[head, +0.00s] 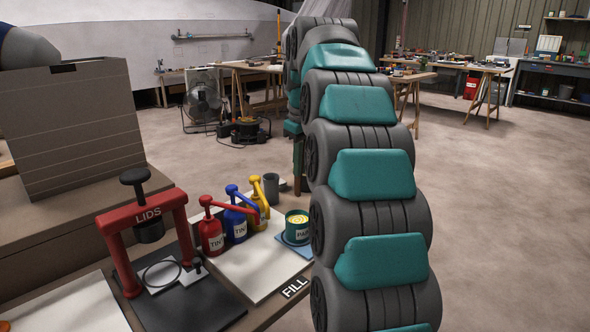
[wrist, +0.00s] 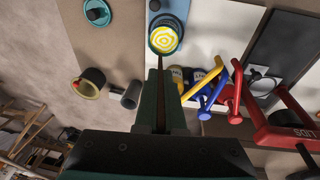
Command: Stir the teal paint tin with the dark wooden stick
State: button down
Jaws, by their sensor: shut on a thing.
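The teal paint tin (head: 297,231) stands upright on a blue mat at the table's right end, with a yellow swirl on the paint inside. In the wrist view the tin (wrist: 152,46) is seen from above, near the top. My gripper (wrist: 160,88) is shut on the dark wooden stick (wrist: 161,110), which points away between its teal fingers. The stick's far end shows at the tin's near rim in the wrist view. In the head view the stick (head: 299,165) hangs down behind the tin, its visible lower end above the rim. My arm hides part of my gripper there.
Red, blue and yellow tint pumps (head: 236,222) stand left of the tin. A grey cup (head: 271,186) is behind them. A red lid press (head: 150,225) stands at the front left, and a large box (head: 72,130) behind it. Open floor lies right of my arm.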

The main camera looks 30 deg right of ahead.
notch_tip(320, 180, down, 12)
jog(key=b, duration=0.4)
jog(key=shift+r, duration=0.25)
dwell(0.7)
dwell(0.5)
